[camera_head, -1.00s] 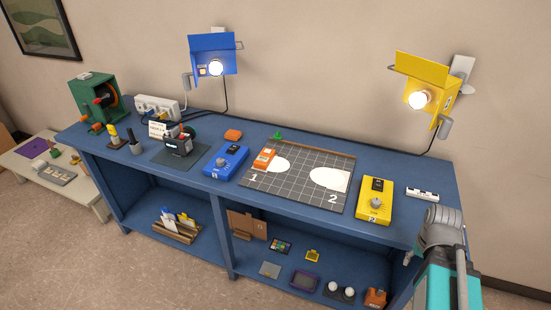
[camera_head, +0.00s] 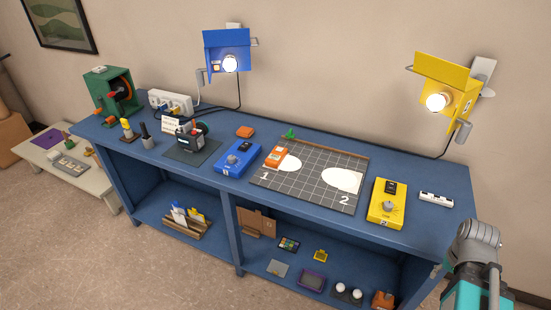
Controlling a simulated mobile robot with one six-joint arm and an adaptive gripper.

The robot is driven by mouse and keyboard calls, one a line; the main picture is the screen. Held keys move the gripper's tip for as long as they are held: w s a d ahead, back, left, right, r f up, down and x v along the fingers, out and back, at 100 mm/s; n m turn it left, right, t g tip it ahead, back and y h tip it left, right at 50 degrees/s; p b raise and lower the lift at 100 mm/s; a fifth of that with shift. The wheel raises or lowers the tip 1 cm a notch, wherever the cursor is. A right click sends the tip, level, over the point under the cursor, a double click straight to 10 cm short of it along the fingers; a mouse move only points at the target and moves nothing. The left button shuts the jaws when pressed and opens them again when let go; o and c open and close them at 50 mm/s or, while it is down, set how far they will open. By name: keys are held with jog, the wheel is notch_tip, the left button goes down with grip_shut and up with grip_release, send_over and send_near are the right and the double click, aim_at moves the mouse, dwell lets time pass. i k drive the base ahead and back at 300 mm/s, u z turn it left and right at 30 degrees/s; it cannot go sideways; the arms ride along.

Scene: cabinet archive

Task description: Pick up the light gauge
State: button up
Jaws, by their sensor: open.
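A small orange handheld device (camera_head: 275,157), which looks like the light gauge, lies at spot 1 of the dark gridded mat (camera_head: 302,186) on the blue bench. It lies partly over a round white patch of light. Its markings are too small to read. My arm shows at the lower right, in front of the bench's right end and well apart from the device. I cannot make out my gripper's fingers in this view.
A blue control box (camera_head: 236,158) and a yellow one (camera_head: 386,204) flank the mat. A blue lamp (camera_head: 229,50) and a yellow lamp (camera_head: 443,90) are lit on the wall. A black-and-white block (camera_head: 435,198) lies right. The lower shelf (camera_head: 190,233) holds several items.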

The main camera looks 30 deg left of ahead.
aim_at(277, 157)
jog(key=k, duration=1)
jog(key=u, duration=0.4)
jog(key=i, duration=1.35)
